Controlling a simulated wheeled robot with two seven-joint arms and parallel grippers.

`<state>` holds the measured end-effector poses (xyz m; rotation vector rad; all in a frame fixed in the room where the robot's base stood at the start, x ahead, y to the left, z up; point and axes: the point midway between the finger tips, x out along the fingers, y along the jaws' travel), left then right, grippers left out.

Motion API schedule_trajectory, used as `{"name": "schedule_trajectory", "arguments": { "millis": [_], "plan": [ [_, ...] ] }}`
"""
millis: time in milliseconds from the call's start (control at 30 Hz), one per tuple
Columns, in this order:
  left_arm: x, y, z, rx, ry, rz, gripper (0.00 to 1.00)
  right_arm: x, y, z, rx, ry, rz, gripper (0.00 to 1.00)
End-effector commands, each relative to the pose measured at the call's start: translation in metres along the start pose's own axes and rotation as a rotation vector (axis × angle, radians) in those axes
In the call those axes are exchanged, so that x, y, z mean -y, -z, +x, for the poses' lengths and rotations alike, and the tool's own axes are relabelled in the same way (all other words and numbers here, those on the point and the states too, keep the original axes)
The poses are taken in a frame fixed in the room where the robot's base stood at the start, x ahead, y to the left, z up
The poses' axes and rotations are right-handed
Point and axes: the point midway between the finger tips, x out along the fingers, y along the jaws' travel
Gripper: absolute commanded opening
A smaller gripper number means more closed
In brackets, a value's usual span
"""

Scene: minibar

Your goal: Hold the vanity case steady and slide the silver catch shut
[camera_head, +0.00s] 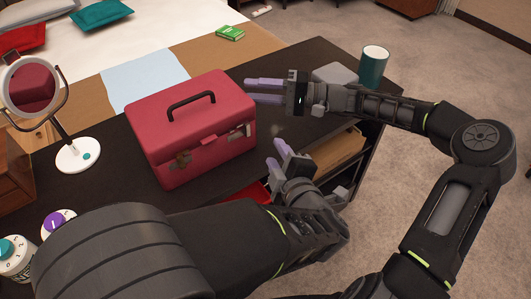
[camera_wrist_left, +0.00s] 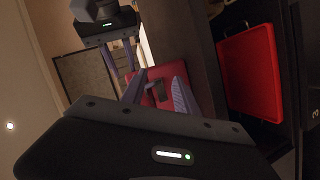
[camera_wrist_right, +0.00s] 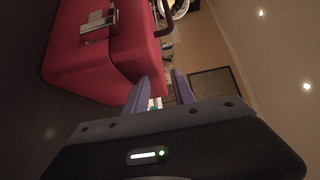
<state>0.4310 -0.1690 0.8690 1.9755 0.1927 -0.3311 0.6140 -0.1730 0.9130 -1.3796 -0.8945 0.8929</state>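The red vanity case (camera_head: 178,114) stands upright with its lid down on the dark counter, its black handle on top. Its front bears a dark bronze catch (camera_head: 183,158) at left and a silver catch (camera_head: 236,133) at right. A silver fitting (camera_wrist_right: 98,26) also shows in the right wrist view. I cannot tell whether the silver catch is shut. My left gripper (camera_head: 272,154) is open and empty, in front and right of the case, apart from it. My right gripper (camera_head: 248,90) is open beside the case's right side, fingers pointing at it; contact is unclear.
A round mirror (camera_head: 78,155) stands left of the case. A grey box (camera_head: 335,74) and a teal cup (camera_head: 373,66) stand behind my right wrist. A red item (camera_wrist_left: 249,72) lies in the open shelf below the counter. Dials (camera_head: 57,222) are at lower left.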

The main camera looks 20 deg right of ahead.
Motion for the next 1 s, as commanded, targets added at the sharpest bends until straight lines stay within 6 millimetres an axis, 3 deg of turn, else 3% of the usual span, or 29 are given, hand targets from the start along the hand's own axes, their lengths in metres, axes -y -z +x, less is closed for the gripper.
{"name": "schedule_trajectory", "arguments": {
  "millis": [100,200,633,1000],
  "plan": [
    [-0.005,0.025,-0.011,-0.085,0.003,-0.029,0.36,0.0,0.0,0.0,0.0,0.0,0.0,0.31],
    [-0.005,0.034,-0.013,-0.115,0.007,-0.035,0.36,0.0,0.0,0.0,0.0,0.0,0.0,0.31],
    [-0.005,0.035,-0.013,-0.118,0.008,-0.034,0.36,0.0,0.0,0.004,0.001,0.0,0.0,0.31],
    [-0.005,0.035,-0.013,-0.117,0.008,-0.034,0.36,0.001,-0.001,0.051,0.003,0.002,0.0,0.31]
  ]
}}
